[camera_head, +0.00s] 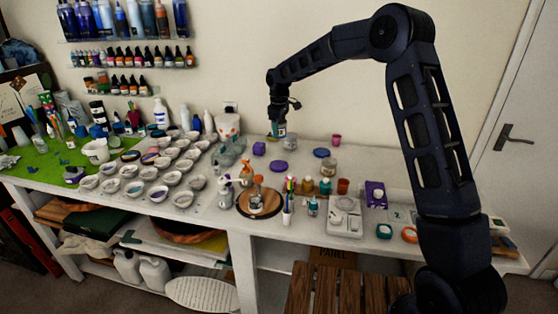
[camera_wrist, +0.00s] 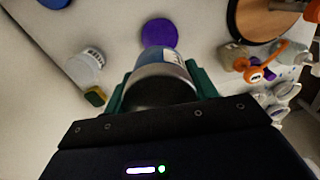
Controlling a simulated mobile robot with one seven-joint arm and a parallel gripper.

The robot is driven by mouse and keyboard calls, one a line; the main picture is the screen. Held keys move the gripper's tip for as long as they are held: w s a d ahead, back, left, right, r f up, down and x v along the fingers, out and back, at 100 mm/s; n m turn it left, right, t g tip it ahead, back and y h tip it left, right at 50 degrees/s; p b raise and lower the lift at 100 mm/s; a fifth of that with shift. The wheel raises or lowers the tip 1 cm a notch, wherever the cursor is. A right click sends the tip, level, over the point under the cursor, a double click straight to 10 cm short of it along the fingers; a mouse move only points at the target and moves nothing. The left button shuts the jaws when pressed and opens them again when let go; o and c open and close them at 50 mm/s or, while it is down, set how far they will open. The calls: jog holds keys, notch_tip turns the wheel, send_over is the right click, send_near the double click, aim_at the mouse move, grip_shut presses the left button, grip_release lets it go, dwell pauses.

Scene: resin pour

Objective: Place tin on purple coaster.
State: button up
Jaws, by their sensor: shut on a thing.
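My gripper (camera_head: 278,122) is raised over the back of the white worktable, and its green fingers (camera_wrist: 163,85) are shut on the tin. The tin (camera_wrist: 162,82) is a round can with a dark end facing the wrist camera and a blue and white label. In the head view the tin (camera_head: 278,130) shows small below my gripper. The purple coaster (camera_head: 278,166) is a flat round disc lying on the table, with nothing seen on it. In the wrist view the purple coaster (camera_wrist: 160,32) shows just beyond the tin, partly overlapped by it.
A purple object (camera_head: 259,148) and a blue disc (camera_head: 321,152) lie near the coaster. A jar (camera_wrist: 85,67) and a small yellow-green block (camera_wrist: 96,96) are beside the tin in the wrist view. A round wooden board (camera_head: 274,207) with items stands in front. Many cups fill the left.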

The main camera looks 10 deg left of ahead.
aim_at(279, 164)
notch_tip(279, 164, down, 14)
jog(key=shift+f, duration=0.1)
dwell(0.5)
jog(key=shift+f, duration=0.15)
jog(key=o, duration=1.1)
notch_tip(279, 164, up, 12)
jog(key=shift+r, duration=0.2)
